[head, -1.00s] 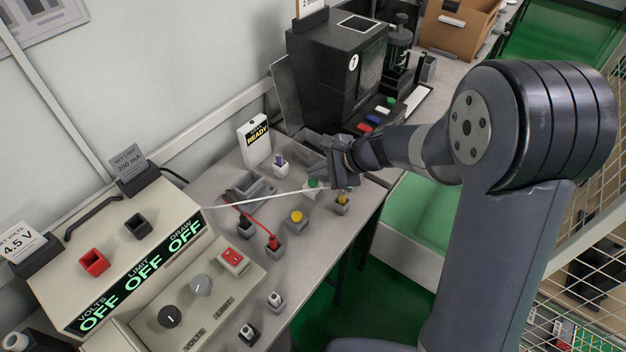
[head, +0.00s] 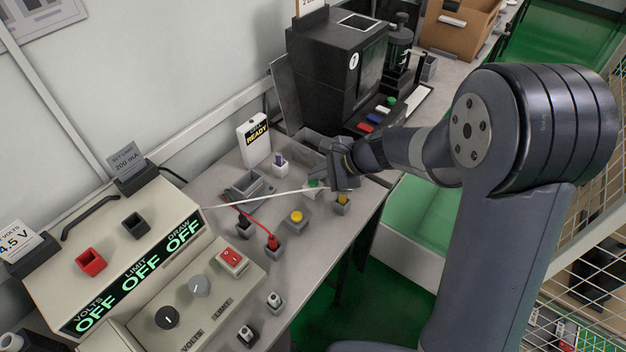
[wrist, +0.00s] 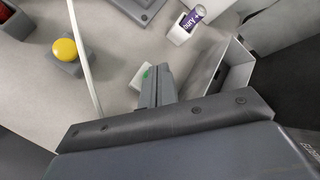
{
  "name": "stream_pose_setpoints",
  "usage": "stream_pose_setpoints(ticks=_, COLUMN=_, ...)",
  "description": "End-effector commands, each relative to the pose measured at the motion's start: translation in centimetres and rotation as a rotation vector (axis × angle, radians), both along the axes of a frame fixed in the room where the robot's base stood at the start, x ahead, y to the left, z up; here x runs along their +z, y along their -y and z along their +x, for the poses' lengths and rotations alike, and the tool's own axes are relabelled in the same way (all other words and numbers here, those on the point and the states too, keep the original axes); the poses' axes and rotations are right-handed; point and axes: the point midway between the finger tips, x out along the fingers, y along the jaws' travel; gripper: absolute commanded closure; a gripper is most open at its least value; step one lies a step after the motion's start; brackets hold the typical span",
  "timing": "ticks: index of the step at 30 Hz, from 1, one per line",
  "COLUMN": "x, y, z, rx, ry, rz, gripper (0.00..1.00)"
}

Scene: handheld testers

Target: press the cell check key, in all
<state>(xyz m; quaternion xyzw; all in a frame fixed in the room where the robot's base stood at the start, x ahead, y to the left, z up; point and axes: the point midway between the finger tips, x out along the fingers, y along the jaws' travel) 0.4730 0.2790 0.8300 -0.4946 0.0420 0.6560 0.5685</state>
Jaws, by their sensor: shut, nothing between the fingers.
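A green key (head: 313,182) on a small pale block stands on the bench; no label is readable on it. In the wrist view the green key (wrist: 147,73) is partly hidden by my fingers. My gripper (head: 322,181) is shut and empty, pointing down right at the green key; it also shows in the wrist view (wrist: 157,72). I cannot tell whether the fingertips touch the key. A white tester (head: 254,141) reading READY stands behind. A purple cell (head: 280,159) stands upright in a small white holder, seen in the wrist view too (wrist: 189,19).
A yellow button (head: 297,216) on a grey block and another yellow-topped block (head: 342,201) stand nearby. A thin white rod (head: 265,199) crosses the bench. Red (head: 273,241) and black (head: 243,225) plugs and the power supply (head: 130,275), reading OFF, are at left. A grey bin (wrist: 238,68) is close to my gripper.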

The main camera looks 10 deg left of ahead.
Motion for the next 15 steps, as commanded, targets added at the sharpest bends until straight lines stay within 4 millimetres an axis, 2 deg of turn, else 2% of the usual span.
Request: stream_pose_setpoints(ticks=15, x=-0.71, y=0.0, z=0.0, rx=0.0, ry=0.0, rz=0.0, gripper=1.0)
